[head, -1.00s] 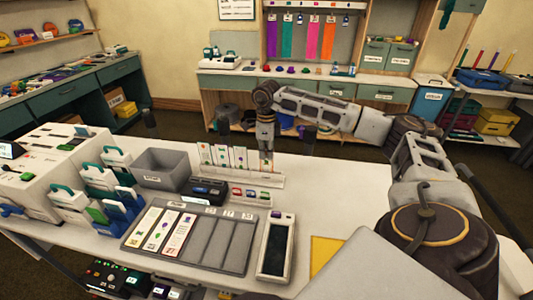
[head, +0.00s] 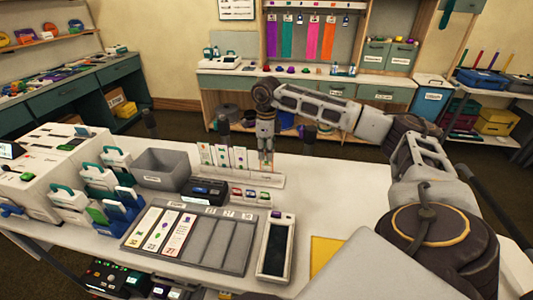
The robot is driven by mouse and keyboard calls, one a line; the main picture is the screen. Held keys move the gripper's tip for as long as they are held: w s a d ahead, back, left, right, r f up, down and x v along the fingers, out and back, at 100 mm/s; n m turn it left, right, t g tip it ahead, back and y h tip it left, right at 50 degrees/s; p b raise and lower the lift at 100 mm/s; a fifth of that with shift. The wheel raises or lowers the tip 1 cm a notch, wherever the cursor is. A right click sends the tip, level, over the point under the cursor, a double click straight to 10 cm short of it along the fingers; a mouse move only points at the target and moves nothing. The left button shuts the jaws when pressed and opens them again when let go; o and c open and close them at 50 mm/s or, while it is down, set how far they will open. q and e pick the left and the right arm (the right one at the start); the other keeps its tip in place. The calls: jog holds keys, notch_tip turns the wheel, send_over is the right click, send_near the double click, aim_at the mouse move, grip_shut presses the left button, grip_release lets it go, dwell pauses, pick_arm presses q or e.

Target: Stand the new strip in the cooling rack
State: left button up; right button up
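The white cooling rack (head: 272,183) stands on the worktable behind the grey tray. Several narrow white strips with small coloured prints, such as this strip (head: 222,157), stand upright in its left part. My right gripper (head: 265,162) points down over the right part of the rack. Its two fingers look apart, with a thin gap between them. A thin pale strip seems to stand at the fingertips, but it is too small to tell clearly. My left gripper is out of view.
A grey slotted tray (head: 215,241) holds several printed strips on its left; its right slots are empty. A handheld device (head: 276,247), a grey bin (head: 160,168) and a black box (head: 205,190) stand close by. The table right of the rack is clear.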

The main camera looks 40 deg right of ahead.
notch_tip(320, 180, up, 11)
dwell(0.6)
dwell(0.9)
